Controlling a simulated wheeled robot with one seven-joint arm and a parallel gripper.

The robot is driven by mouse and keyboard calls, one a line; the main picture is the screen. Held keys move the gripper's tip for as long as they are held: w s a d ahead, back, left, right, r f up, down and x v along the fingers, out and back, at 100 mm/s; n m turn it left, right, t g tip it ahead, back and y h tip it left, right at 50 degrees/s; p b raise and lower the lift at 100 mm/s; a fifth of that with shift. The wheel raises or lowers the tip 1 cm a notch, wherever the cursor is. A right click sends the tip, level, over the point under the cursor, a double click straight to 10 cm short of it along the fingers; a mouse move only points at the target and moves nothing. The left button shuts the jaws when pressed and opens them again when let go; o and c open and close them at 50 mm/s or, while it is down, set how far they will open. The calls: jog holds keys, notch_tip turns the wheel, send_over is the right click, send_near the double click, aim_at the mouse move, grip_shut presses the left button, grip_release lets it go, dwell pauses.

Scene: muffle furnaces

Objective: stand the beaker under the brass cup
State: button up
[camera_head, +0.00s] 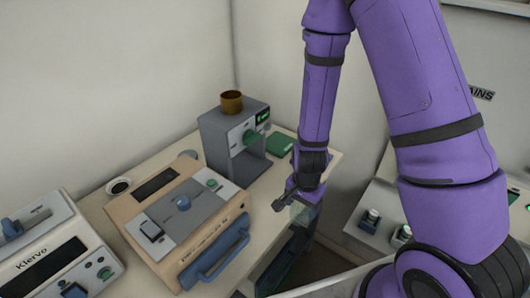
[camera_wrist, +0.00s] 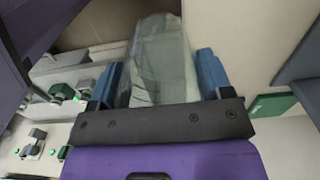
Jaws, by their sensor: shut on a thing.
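The brass cup (camera_head: 231,103) sits on top of a grey stand (camera_head: 217,140) with a green knob on its front and an open bay below. My gripper (camera_head: 297,197) is beyond the table's right edge, to the right of and lower in the picture than the stand. It is shut on a clear glass beaker (camera_head: 300,212), which shows only faintly there. In the wrist view the beaker (camera_wrist: 160,60) lies between the two blue fingers of my gripper (camera_wrist: 162,80). The cup is not visible in the wrist view.
A beige furnace (camera_head: 170,215) with a blue handle stands left of the grey stand. A white Klervo unit (camera_head: 50,255) is at far left, with a small dish (camera_head: 118,187) behind. A green box (camera_head: 280,144) lies right of the stand. Table (camera_head: 270,185) is clear near its right edge.

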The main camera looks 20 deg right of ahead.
jog(key=w+d+n, duration=0.3)
jog(key=w+n, duration=0.2)
jog(key=w, duration=0.4)
jog(key=w+d+n, duration=0.3)
jog(key=w+n, duration=0.2)
jog(key=w, duration=0.5)
jog(key=shift+r+n, duration=0.15)
jog(key=shift+n, duration=0.25)
